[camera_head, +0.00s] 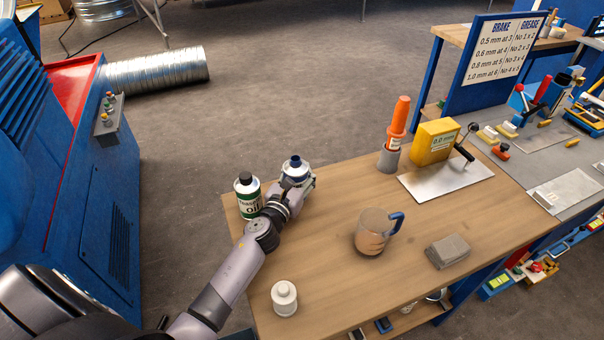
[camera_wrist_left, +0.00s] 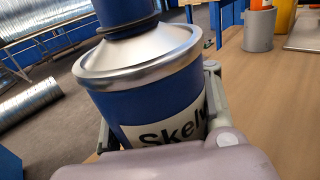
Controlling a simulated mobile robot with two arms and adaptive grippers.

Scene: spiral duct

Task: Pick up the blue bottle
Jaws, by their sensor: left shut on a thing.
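The blue bottle (camera_head: 296,169) has a dark blue cap and a silver shoulder, and is at the far left part of the wooden table (camera_head: 330,231). In the left wrist view the blue bottle (camera_wrist_left: 150,85) fills the middle, slightly tilted in the picture, with a white label reading "Skel". My left gripper (camera_head: 297,184) is shut on the bottle, with a finger on each side of its body (camera_wrist_left: 160,125). The bottle's base is hidden by my arm, so I cannot tell whether it touches the table. My right gripper is not in view.
A green and white oil bottle (camera_head: 248,196) stands close left of my gripper. A white jar (camera_head: 284,298), a mug (camera_head: 371,232), a grey block (camera_head: 447,251), an orange bottle in a grey holder (camera_head: 388,159) and a yellow box (camera_head: 433,142) stand on the table.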

